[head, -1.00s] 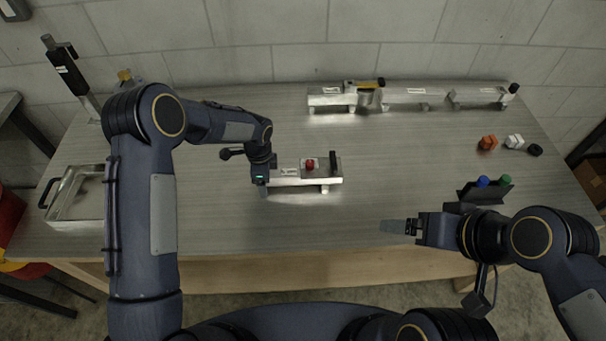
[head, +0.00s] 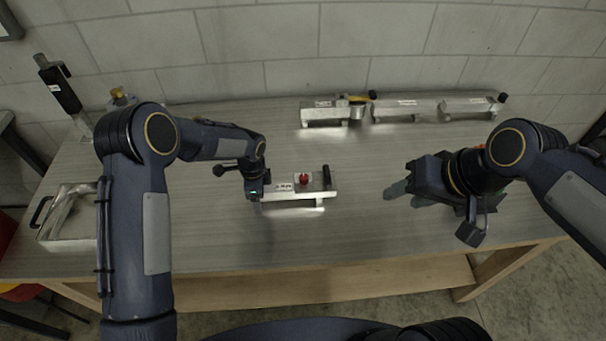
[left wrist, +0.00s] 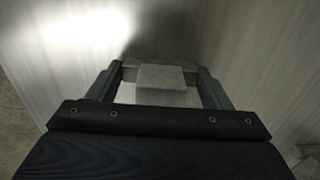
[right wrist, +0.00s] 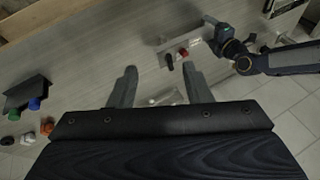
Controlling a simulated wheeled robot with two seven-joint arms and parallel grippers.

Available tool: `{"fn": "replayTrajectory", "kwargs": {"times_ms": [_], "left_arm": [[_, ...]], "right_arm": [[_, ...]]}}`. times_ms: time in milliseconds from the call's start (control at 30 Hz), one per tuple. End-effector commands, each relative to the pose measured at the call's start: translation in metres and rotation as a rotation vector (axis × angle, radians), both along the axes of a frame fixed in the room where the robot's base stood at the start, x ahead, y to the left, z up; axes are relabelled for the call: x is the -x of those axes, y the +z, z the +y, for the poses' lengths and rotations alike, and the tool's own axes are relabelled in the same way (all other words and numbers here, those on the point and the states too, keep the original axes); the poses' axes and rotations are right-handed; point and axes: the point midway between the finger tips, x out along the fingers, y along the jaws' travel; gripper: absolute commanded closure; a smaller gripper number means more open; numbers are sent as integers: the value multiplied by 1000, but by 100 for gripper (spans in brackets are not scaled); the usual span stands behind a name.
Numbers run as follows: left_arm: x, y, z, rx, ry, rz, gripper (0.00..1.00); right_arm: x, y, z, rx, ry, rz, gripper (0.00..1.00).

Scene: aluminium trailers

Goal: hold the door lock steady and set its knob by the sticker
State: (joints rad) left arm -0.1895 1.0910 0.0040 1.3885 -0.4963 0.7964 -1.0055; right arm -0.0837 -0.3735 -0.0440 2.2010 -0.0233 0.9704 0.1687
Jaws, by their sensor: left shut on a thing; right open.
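The door lock (head: 290,192) is a silver plate on the middle of the table, with a red knob (head: 304,179), a black upright handle (head: 326,178) and a small white sticker (head: 283,188) left of the knob. My left gripper (head: 256,196) is shut on the lock's left end. In the left wrist view a pale block of the lock (left wrist: 165,82) sits between the fingers. My right gripper (head: 398,192) is open and empty above the table, right of the lock. The right wrist view shows the red knob (right wrist: 183,52) beyond its open fingers (right wrist: 160,88). The sticker's marking is too small to read.
Several silver fixtures (head: 405,112) stand along the back of the table. A metal tray (head: 68,220) lies at the left. Blue and green caps (right wrist: 24,106) sit in a dark holder, with loose orange and white caps nearby. The table between right gripper and lock is clear.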

Motion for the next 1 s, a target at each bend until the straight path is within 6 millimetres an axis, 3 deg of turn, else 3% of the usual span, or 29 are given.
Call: {"fn": "replayTrajectory", "kwargs": {"times_ms": [33, 267, 600, 800, 1000], "left_arm": [[0, 0, 0, 1, 1, -1, 57], [0, 0, -1, 1, 1, -1, 57], [0, 0, 0, 1, 1, -2, 57], [0, 0, 0, 1, 2, -1, 57], [-1, 0, 0, 1, 2, -1, 57]], "right_arm": [[-18, 2, 3, 5, 5, 36, 55], [-95, -3, 24, 47, -11, 167, 55], [-197, -52, 92, 191, -46, 311, 55], [-230, -88, 135, 280, -66, 351, 55], [-243, -108, 156, 326, -78, 364, 55]]}}
